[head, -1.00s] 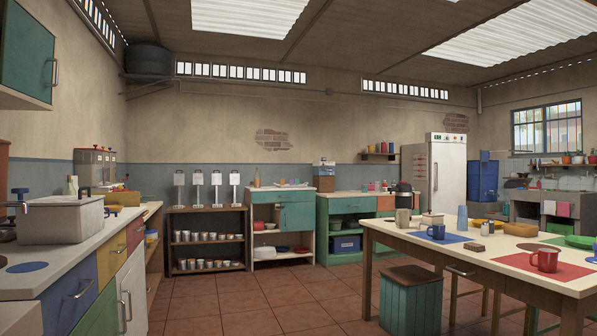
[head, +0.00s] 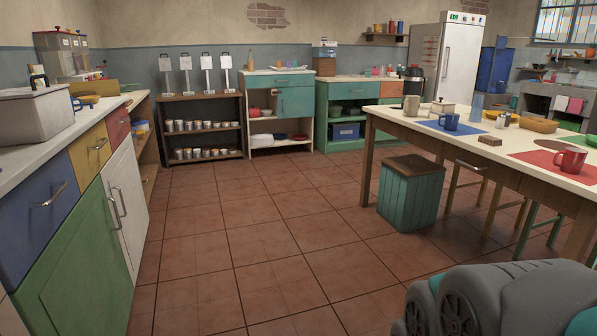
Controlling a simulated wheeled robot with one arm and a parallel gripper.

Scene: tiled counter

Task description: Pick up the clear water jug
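I cannot make out a clear water jug for certain in the head view. A bluish see-through vessel (head: 476,107) stands upright on the dining table (head: 545,142) at right, too small to tell whether it is a jug or a tumbler. A pale lidded pot (head: 443,107) and a beige mug (head: 411,105) stand to its left. Grey and teal parts of my arm fill the lower right corner. My gripper is not in view.
Open tiled floor (head: 265,240) lies between the table and the left counter (head: 75,150). Shelves with cups (head: 203,125) and cabinets line the back wall.

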